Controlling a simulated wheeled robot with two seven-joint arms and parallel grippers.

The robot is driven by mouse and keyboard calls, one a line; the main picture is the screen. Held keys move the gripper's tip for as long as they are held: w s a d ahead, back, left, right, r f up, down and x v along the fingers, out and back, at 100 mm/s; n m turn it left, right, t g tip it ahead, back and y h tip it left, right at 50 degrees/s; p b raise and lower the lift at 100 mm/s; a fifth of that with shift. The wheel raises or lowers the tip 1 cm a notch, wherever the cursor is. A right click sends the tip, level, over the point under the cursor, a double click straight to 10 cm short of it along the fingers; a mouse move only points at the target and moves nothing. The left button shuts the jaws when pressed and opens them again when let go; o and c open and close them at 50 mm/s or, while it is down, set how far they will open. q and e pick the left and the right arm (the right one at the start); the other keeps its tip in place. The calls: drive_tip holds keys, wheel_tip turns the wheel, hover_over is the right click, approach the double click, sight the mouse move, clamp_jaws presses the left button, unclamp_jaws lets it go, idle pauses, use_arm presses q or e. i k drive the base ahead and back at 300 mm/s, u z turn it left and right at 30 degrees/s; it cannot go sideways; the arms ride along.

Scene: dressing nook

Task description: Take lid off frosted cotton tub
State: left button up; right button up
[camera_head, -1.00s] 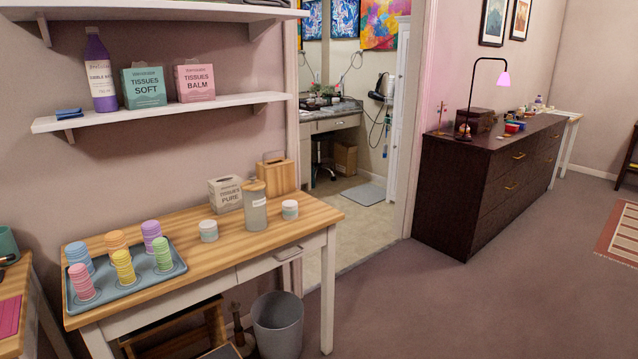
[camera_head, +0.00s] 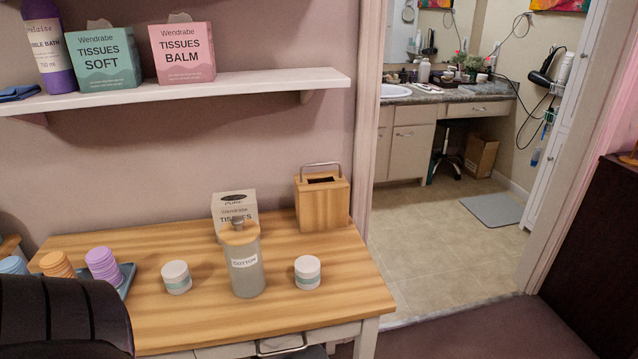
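The frosted cotton tub (camera_head: 246,274) stands upright on the wooden table, a grey translucent cylinder with a white "COTTON" label. Its round wooden lid (camera_head: 239,235) sits on top, with a small greyish knob. A dark rounded shape at the lower left, likely part of my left arm, covers the table's left corner and part of the tray. Neither of my grippers is in view.
A small white jar (camera_head: 176,278) stands left of the tub, another jar (camera_head: 307,272) right. Behind are a tissue box (camera_head: 234,211) and a wooden box with a metal handle (camera_head: 323,205). The tray (camera_head: 127,277) holds coloured stacks. A shelf (camera_head: 200,92) overhangs the table. The front tabletop (camera_head: 215,320) is clear.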

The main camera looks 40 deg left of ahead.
sight(238, 231)
drive_tip(key=i, duration=0.35)
drive_tip(key=u, duration=1.35)
